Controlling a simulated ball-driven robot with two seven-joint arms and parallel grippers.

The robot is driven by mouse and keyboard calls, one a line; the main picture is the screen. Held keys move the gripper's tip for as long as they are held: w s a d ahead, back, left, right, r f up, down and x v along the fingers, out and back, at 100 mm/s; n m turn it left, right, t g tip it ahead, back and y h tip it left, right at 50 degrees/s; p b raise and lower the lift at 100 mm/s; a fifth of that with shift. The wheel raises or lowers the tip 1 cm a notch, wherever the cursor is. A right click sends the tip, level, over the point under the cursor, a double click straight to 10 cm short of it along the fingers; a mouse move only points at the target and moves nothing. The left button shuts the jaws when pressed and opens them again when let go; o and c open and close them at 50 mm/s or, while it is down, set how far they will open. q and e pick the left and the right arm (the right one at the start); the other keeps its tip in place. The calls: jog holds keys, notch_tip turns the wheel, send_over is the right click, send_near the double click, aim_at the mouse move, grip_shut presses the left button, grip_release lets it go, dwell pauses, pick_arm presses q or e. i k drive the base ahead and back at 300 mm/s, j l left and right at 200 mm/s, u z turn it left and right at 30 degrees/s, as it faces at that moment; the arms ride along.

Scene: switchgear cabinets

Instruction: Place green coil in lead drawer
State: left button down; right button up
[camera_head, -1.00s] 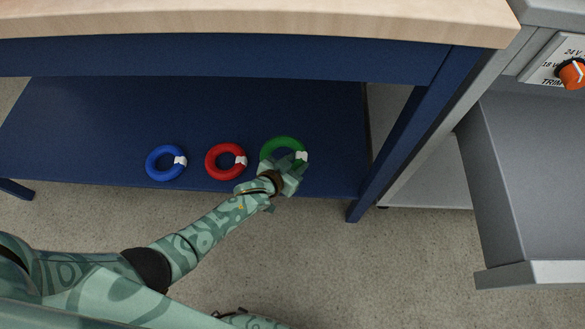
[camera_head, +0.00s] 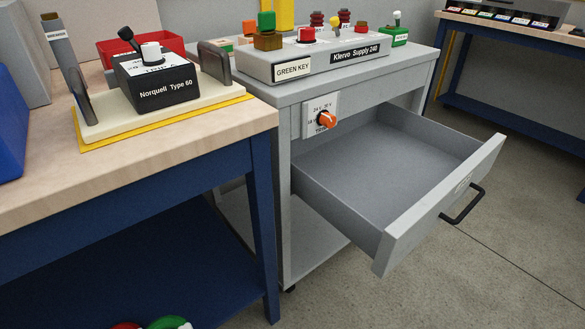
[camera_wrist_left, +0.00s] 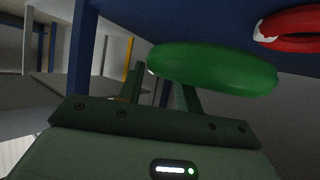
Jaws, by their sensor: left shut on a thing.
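The green coil (camera_head: 168,323) shows only at the bottom edge of the head view, on or just above the blue lower shelf. In the left wrist view the green coil (camera_wrist_left: 212,68) lies across the fingers of my left gripper (camera_wrist_left: 160,88), which is shut on it. The gripper itself is out of the head view. The drawer (camera_head: 385,165) of the grey cart is pulled out and looks empty inside. My right gripper is in neither current view.
A red coil (camera_head: 125,326) lies beside the green one and also shows in the left wrist view (camera_wrist_left: 290,26). A blue table leg (camera_head: 264,230) stands between the shelf and the cart (camera_head: 283,190). Floor is clear in front of the drawer.

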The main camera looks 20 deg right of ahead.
aim_at(408, 166)
jog(key=z, duration=1.75)
